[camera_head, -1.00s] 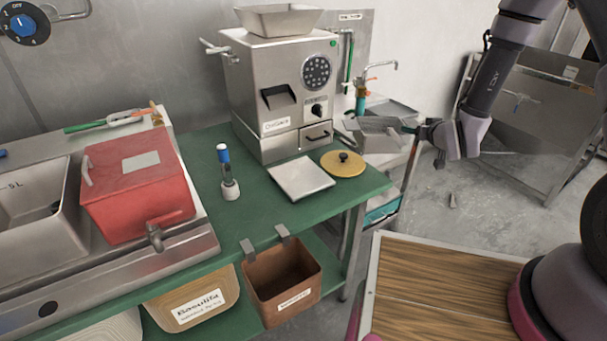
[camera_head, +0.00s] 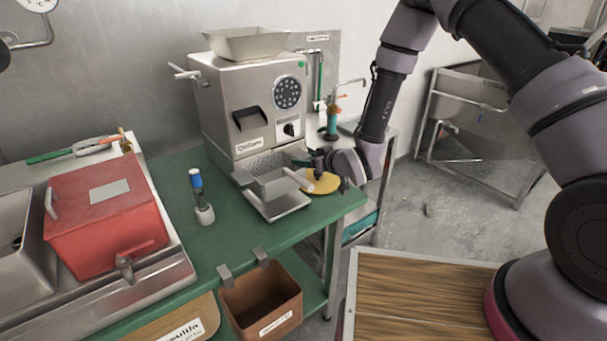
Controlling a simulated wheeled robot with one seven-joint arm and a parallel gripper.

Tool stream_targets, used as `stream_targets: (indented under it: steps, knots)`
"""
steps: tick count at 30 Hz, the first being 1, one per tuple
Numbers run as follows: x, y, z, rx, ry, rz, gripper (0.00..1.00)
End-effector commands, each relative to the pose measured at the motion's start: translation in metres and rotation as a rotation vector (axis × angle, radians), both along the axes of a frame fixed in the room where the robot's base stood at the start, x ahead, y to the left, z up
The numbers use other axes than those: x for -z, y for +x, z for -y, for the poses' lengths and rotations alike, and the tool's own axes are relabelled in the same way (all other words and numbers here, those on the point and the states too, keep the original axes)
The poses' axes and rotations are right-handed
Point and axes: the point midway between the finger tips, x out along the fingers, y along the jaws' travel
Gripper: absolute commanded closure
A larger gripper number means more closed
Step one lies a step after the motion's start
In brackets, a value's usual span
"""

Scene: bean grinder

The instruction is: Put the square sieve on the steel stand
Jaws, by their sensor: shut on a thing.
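The square sieve (camera_head: 268,180) is a grey metal box with a perforated top part. My gripper (camera_head: 308,163) is shut on it from the right side. The steel stand (camera_head: 286,207) is a flat, square, pale plate on the green table in front of the grinder. The sieve is over the back part of the stand in this view and hides that part. I cannot tell whether the sieve touches the stand or hangs above it. The gripper's fingertips are small and partly hidden by the sieve.
The grinder (camera_head: 230,105) stands close behind the sieve. A round golden lid (camera_head: 322,183) lies right of the stand, partly covered by my gripper. A blue-topped tool (camera_head: 200,195) stands to the left, near a red container (camera_head: 105,215). A brown bin (camera_head: 258,300) hangs at the front edge.

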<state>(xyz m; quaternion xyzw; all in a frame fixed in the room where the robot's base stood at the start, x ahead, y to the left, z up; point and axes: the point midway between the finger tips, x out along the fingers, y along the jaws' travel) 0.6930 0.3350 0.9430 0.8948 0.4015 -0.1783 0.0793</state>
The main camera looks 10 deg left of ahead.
Motion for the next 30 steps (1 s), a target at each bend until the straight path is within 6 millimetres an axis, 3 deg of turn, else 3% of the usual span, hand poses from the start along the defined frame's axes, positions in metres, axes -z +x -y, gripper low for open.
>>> stream_targets:
  steps: [9,19,20,22,30]
  knots:
    - [0.039,0.000,0.000,0.000,0.000,0.000,1.00]
    - [0.043,0.000,0.000,0.001,0.001,0.000,1.00]
    - [0.044,0.000,0.000,0.001,0.000,0.000,0.34]
    - [0.043,0.000,0.000,0.001,0.000,0.000,0.08]
    - [0.043,0.000,0.000,0.001,0.000,0.000,0.08]
